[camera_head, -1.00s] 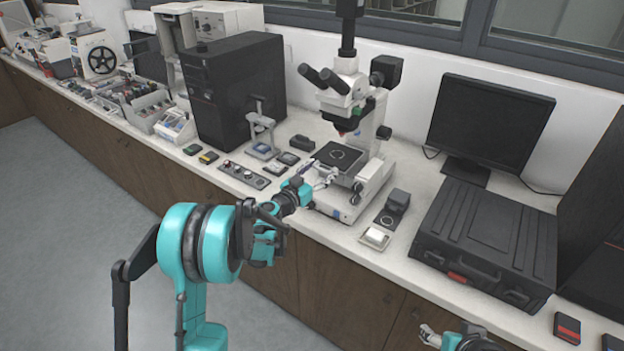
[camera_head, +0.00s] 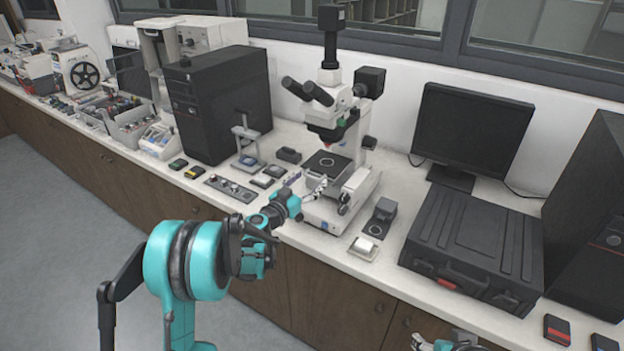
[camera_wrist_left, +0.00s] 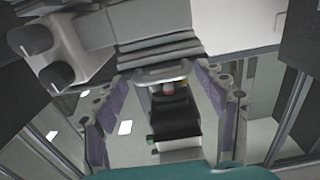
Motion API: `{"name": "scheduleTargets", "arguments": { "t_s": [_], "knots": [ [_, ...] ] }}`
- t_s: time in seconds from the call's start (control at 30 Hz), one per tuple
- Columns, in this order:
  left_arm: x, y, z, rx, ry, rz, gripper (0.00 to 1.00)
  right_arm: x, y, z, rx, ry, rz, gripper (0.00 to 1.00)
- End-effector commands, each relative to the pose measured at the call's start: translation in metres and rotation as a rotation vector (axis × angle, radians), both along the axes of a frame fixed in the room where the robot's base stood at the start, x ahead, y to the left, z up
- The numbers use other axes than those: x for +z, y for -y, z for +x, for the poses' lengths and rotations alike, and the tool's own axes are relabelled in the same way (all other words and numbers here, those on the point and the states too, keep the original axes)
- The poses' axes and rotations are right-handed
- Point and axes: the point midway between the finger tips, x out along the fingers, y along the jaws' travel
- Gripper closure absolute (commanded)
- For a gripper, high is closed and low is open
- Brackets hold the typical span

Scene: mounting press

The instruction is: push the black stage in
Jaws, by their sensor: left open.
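The black stage (camera_head: 327,163), a flat plate with a pale ring on top, sits under the objectives of the white microscope (camera_head: 345,125). My left gripper (camera_head: 318,188) is at the front left edge of the stage, just above the microscope base. From this view I cannot tell whether it touches the stage. In the left wrist view its two purple-padded fingers (camera_wrist_left: 168,122) are spread wide, with nothing held. A dark block on a pale base shows between and beyond them; I cannot tell what it is. My right gripper (camera_head: 418,344) is cut by the bottom edge.
A black case (camera_head: 470,240) and a monitor (camera_head: 468,130) stand right of the microscope. A black tower (camera_head: 218,100) and a knob panel (camera_head: 230,187) are to the left.

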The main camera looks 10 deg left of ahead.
Motion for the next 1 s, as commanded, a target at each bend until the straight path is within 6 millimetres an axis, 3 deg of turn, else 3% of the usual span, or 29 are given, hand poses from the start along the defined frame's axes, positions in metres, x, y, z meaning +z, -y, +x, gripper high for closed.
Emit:
{"name": "scheduleTargets", "arguments": {
  "t_s": [0.2,0.43,0.6,1.0],
  "knots": [
    [0.0,-0.017,-0.046,0.003,0.0,0.0,0.28,0.0,0.0,0.0,0.0,0.0,0.0,0.36],
    [0.0,-0.03,-0.084,0.001,0.0,0.0,0.28,0.0,0.0,0.0,0.0,0.0,0.0,0.36],
    [0.0,-0.034,-0.094,0.0,0.0,0.0,0.28,0.0,0.0,0.0,0.0,0.0,0.0,0.36],
    [0.0,-0.034,-0.095,-0.001,0.0,0.0,0.28,0.0,0.0,0.0,0.0,0.0,0.0,0.36]
  ]
}}
